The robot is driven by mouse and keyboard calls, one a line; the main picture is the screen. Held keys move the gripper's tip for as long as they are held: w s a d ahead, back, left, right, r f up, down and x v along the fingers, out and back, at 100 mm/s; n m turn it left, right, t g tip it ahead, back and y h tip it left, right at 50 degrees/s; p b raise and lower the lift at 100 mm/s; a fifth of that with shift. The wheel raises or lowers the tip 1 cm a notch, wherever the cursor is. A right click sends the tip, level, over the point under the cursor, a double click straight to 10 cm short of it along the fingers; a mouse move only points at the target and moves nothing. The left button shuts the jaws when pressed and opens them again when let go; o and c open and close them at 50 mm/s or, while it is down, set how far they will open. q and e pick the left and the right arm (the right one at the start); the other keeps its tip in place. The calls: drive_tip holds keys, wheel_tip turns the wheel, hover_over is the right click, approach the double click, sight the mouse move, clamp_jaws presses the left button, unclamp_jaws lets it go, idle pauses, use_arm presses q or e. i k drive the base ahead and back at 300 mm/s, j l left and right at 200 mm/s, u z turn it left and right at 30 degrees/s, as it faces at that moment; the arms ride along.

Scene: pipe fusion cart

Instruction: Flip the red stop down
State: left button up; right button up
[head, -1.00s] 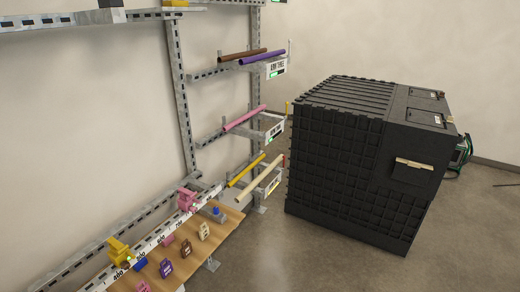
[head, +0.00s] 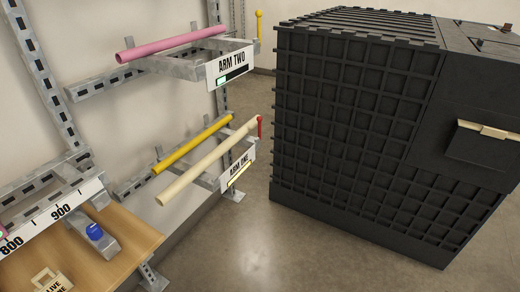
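The arm bears a sign reading ARM ONE (head: 239,172). A yellow pipe (head: 193,145) lies beside the cream one on the same arm. Neither of my grippers is in view.
A large black ribbed crate (head: 350,130) stands close to the right of the arms. Above, ARM TWO (head: 231,65) holds a pink pipe (head: 170,44) and has an upright yellow stop (head: 259,25). A wooden bench (head: 125,240) with a blue-capped piece (head: 95,232) is at lower left.

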sight(259, 119)
drive_tip(key=i+l, duration=0.25)
drive_tip(key=i, duration=0.2)
drive_tip(key=i+l+z, duration=0.1)
drive_tip(key=i+l, duration=0.15)
drive_tip(key=i, duration=0.2)
drive_tip(key=i+l, duration=0.2)
drive_tip(key=i, duration=0.2)
drive_tip(key=i+l+z, duration=0.1)
drive_tip(key=i, duration=0.35)
drive_tip(key=i+l, duration=0.3)
drive_tip(key=i, duration=0.15)
drive_tip(key=z, duration=0.05)
